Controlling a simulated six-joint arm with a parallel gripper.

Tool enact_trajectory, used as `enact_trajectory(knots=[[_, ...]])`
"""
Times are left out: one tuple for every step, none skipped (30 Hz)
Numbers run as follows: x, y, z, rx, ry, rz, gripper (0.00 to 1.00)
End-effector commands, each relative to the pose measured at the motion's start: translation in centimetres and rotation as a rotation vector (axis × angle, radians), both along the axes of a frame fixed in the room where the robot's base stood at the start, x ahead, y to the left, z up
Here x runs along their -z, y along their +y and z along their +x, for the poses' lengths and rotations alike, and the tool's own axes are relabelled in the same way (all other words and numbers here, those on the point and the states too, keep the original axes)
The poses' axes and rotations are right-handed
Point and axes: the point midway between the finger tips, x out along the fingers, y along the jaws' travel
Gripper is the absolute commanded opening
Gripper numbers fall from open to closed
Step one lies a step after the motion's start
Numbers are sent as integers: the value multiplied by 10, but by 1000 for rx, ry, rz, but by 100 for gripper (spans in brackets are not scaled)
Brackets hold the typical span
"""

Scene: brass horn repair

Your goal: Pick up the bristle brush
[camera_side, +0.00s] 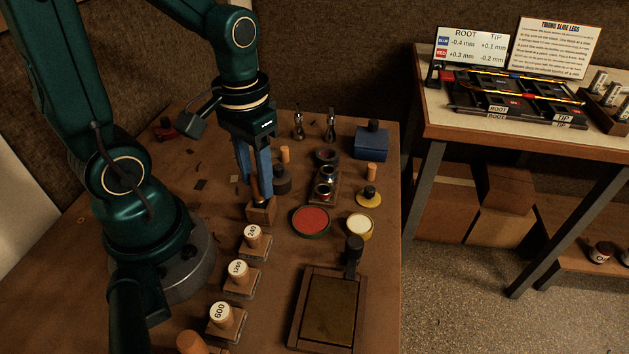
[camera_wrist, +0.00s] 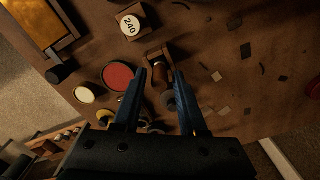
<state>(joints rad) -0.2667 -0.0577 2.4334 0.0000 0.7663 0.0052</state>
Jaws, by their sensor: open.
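A brown, handle-like piece that looks like the bristle brush (camera_side: 258,189) stands upright in a small wooden block (camera_side: 262,213). Its bristles cannot be made out. My gripper (camera_side: 257,198) points down over the block, with its blue fingers on either side of the piece. In the wrist view my gripper (camera_wrist: 160,71) is open, and the brush (camera_wrist: 157,74) shows between the two fingers, near the block (camera_wrist: 158,54). I cannot tell whether either finger touches it.
A dark round pot (camera_side: 282,184) stands close behind the gripper. A red-filled tin (camera_side: 310,220) is to the right. Stamped blocks, including one marked 240 (camera_side: 254,246), stand in front. A framed plate (camera_side: 328,308) lies at front right. Scraps lie on the bench at left.

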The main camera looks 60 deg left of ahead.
Motion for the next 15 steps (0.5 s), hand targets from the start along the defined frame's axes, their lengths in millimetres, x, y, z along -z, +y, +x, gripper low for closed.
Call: enact_trajectory(knots=[[0, 0, 0, 0, -1, 0, 41], [0, 0, 0, 0, -1, 0, 41], [0, 0, 0, 0, -1, 0, 41], [0, 0, 0, 0, -1, 0, 41], [0, 0, 0, 0, -1, 0, 41], [0, 0, 0, 0, -1, 0, 30], [0, 0, 0, 0, -1, 0, 18], [0, 0, 0, 0, -1, 0, 7], [0, 0, 0, 0, -1, 0, 0], [0, 0, 0, 0, -1, 0, 0], [0, 0, 0, 0, -1, 0, 0], [0, 0, 0, 0, -1, 0, 0], [-1, 0, 0, 0, -1, 0, 0], [-1, 0, 0, 0, -1, 0, 0], [-2, 0, 1, 0, -3, 1, 0]])
